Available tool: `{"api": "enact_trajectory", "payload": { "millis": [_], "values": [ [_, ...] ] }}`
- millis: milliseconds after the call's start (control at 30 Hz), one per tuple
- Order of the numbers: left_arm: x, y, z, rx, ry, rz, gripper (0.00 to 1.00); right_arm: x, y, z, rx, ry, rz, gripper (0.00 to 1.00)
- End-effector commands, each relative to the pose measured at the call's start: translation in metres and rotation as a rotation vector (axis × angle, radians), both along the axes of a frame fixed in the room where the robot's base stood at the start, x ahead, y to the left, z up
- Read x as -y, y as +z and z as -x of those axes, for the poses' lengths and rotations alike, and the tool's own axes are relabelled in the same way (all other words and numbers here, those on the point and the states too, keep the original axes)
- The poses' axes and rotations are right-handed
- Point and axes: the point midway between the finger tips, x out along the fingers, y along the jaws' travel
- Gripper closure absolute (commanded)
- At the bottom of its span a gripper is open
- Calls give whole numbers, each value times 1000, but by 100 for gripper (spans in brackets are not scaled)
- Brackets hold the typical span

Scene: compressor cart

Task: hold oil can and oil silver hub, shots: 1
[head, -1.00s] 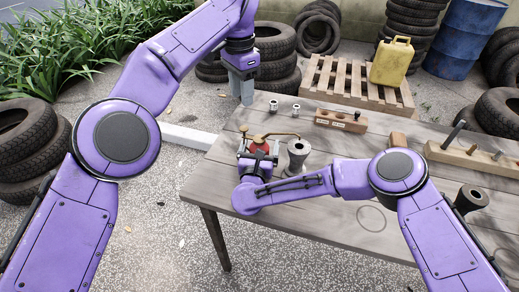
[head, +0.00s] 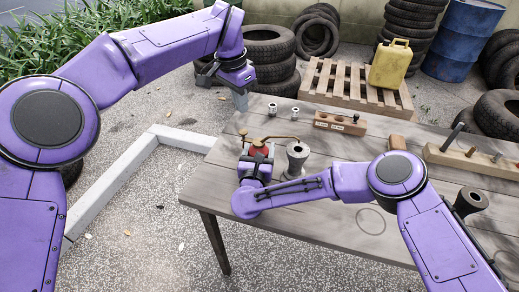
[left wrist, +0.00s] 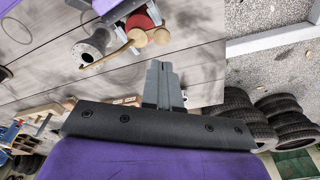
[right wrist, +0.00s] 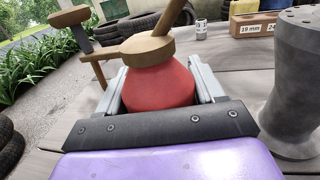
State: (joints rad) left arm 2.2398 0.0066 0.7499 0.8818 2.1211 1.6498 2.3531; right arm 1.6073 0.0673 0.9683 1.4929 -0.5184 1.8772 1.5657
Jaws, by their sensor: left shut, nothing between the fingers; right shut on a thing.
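The oil can (head: 260,148) has a red body, a brass-coloured top and a long thin spout. My right gripper (right wrist: 160,95) is shut around its red body (right wrist: 160,85). In the head view my right wrist hides its lower part. The silver hub (head: 297,158) stands upright on the table just right of the can; it also shows in the right wrist view (right wrist: 296,85) and left wrist view (left wrist: 91,46). The spout reaches toward the hub's top; I cannot tell whether its tip is over the opening. My left gripper (head: 240,103) is shut and empty, beyond the can near the table's back left edge.
Two small metal sockets (head: 273,108) and a labelled wooden block (head: 340,122) stand at the back of the table. A wooden rack (head: 455,157) and a dark cylinder (head: 471,201) are at the right. A pallet (head: 340,82) and tyres lie beyond.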

Motion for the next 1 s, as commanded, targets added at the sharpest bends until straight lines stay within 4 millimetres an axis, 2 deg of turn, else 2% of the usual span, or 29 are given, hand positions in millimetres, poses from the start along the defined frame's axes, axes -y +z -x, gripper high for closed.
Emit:
{"api": "enact_trajectory", "payload": {
  "millis": [200, 400, 1000],
  "values": [
    [-1, -34, 0, -5, 0, -1, 100, 0, 0, 0, 0, 0, 0, 73],
    [-1, -50, 0, -1, -1, -2, 100, 0, 0, 0, 0, 0, 0, 73],
    [-1, -52, 0, -1, -1, -2, 100, 0, 0, 0, 0, 0, 0, 73]
  ]
}}
